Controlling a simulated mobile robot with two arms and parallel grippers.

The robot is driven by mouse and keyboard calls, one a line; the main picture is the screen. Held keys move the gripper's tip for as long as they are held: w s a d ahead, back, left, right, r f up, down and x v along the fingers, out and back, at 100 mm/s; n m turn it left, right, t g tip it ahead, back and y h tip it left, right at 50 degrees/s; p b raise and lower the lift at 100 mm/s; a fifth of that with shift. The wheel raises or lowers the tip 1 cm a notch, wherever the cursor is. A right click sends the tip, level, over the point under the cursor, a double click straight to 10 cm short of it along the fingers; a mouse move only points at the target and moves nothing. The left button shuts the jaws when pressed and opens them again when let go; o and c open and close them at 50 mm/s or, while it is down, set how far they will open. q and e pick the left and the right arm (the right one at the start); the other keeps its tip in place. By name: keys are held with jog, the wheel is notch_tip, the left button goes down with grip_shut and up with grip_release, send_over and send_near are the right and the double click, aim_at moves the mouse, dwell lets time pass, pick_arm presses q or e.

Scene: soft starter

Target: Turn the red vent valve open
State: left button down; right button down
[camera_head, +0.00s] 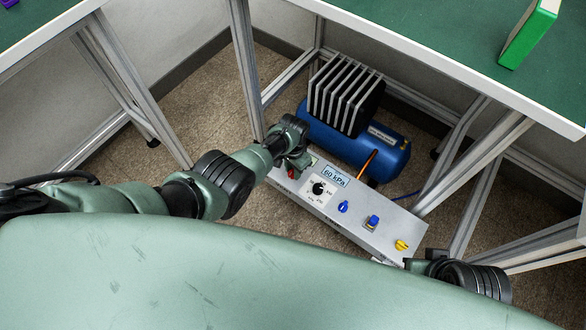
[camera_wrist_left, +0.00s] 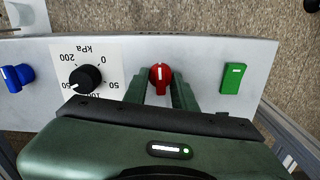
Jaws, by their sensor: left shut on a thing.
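The red vent valve (camera_wrist_left: 159,75) is a small round knob with a white mark on the grey control panel (camera_wrist_left: 205,58). In the left wrist view its mark lies roughly along the picture's vertical. My left gripper (camera_wrist_left: 160,88) has one finger on each side of the knob and is shut on it.
The panel carries a kPa dial (camera_head: 318,188), a 60 kPa display (camera_head: 335,175), a blue knob (camera_head: 343,206), a blue switch (camera_head: 372,222) and a yellow knob (camera_head: 401,245). A green switch (camera_wrist_left: 232,78) is beside the valve. A blue tank (camera_head: 390,150) stands behind. Table legs flank the panel.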

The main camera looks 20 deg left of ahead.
pick_arm(q)
jog(key=shift+m, duration=0.5)
jog(key=c, duration=1.1)
grip_release()
jog(key=shift+c, duration=0.2)
jog(key=shift+r, duration=0.15)
notch_tip(320, 180, up, 4)
jog(key=p, duration=0.3)
notch_tip(320, 180, up, 4)
jog(key=p, duration=0.2)
jog(key=shift+f+p, duration=0.25)
jog(key=shift+p, duration=0.1)
pick_arm(e)
notch_tip(320, 180, down, 19)
jog(key=s+g, duration=0.1)
jog(key=shift+f, duration=0.2)
